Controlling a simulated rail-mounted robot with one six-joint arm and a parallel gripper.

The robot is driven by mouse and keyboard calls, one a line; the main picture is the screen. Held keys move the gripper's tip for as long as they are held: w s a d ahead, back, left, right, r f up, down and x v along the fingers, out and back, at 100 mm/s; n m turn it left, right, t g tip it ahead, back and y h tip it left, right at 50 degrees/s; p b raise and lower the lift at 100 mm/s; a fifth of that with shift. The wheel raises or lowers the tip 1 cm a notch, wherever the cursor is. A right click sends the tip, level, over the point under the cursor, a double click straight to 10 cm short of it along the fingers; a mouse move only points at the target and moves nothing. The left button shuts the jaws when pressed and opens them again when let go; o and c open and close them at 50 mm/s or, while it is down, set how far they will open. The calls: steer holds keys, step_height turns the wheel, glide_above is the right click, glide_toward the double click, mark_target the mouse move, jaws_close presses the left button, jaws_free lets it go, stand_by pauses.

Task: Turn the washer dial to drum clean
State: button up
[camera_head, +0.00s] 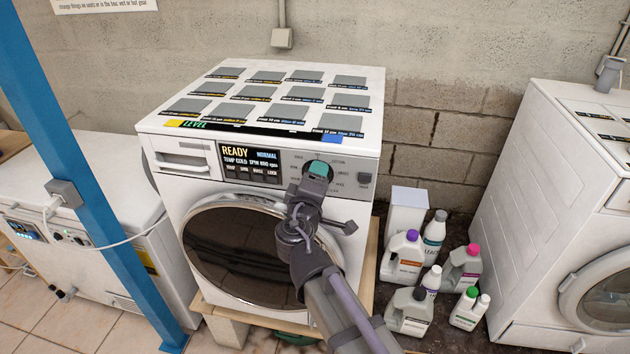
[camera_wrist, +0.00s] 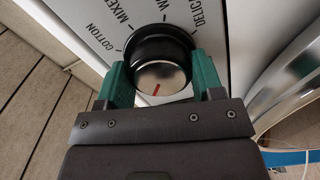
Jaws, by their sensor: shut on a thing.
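The washer (camera_head: 225,195) is white and stands in the middle of the head view, with a round dark door below its control panel. The panel's display (camera_head: 251,163) reads READY, NORMAL and TEMP COLD. The washer dial (camera_wrist: 158,62) has a black rim and a silver face with a red mark pointing toward the lower left in the wrist view. Labels around it include COTTON, MIXED and part of DELICATE. My gripper (camera_wrist: 160,85) has green fingers, shut on the dial from both sides. In the head view my gripper (camera_head: 318,170) covers the dial.
Several detergent bottles (camera_head: 405,258) stand on the floor right of the washer. A second white machine (camera_head: 560,200) is at the far right. A blue post (camera_head: 85,160) rises at the left, before a white chest appliance (camera_head: 120,170). Grey tiles lie on the washer top.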

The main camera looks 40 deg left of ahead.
steer(key=n, duration=0.5)
steer(key=shift+n, duration=0.3)
steer(key=n, duration=0.5)
steer(key=shift+n, duration=0.3)
steer(key=n, duration=1.1)
steer(key=o, duration=0.9)
steer(key=shift+s, duration=0.1)
